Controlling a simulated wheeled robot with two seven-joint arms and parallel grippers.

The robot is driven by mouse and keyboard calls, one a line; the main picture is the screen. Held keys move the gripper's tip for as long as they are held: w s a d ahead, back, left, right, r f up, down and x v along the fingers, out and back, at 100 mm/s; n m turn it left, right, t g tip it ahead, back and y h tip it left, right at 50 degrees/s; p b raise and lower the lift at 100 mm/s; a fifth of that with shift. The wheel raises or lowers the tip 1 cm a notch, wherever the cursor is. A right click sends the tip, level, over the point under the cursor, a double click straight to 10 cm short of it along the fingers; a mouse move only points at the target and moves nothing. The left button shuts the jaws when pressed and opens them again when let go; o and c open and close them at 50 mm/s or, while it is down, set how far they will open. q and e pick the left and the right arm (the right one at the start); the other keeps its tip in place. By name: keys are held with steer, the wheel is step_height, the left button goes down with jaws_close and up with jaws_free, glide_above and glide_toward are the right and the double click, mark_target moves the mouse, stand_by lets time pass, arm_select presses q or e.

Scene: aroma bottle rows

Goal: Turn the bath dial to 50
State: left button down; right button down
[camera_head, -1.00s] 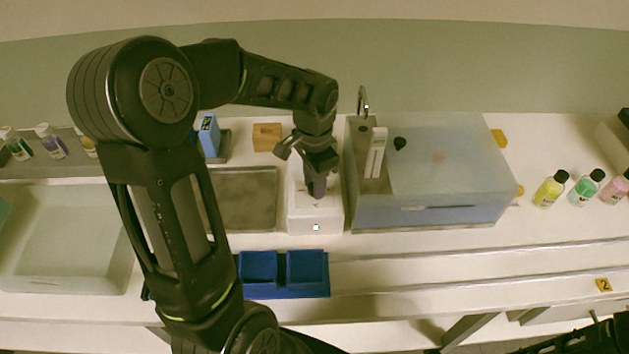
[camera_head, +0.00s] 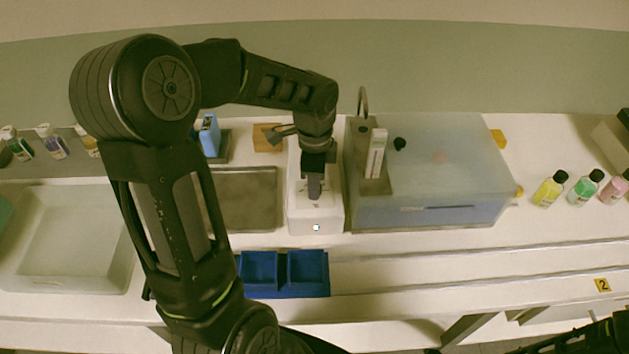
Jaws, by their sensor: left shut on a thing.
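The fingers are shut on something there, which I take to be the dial. The gripper hides the dial and its scale, so I cannot read the setting. The unit stands between a grey metal basin (camera_head: 243,215) and a large translucent bath tank (camera_head: 450,170). My right gripper is not in view.
A wooden block (camera_head: 266,137) and a blue box (camera_head: 209,135) stand behind the basin. A yellow bottle (camera_head: 550,188) and other bottles stand at the right. A shallow white tray (camera_head: 70,240) lies at the left.

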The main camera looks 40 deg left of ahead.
arm_select(q)
steer(key=c, duration=1.1)
jaws_free()
steer(key=shift+r, duration=0.1)
step_height(320, 180, up, 8)
steer(key=shift+f+b, duration=0.15)
steer(key=shift+b, duration=0.25)
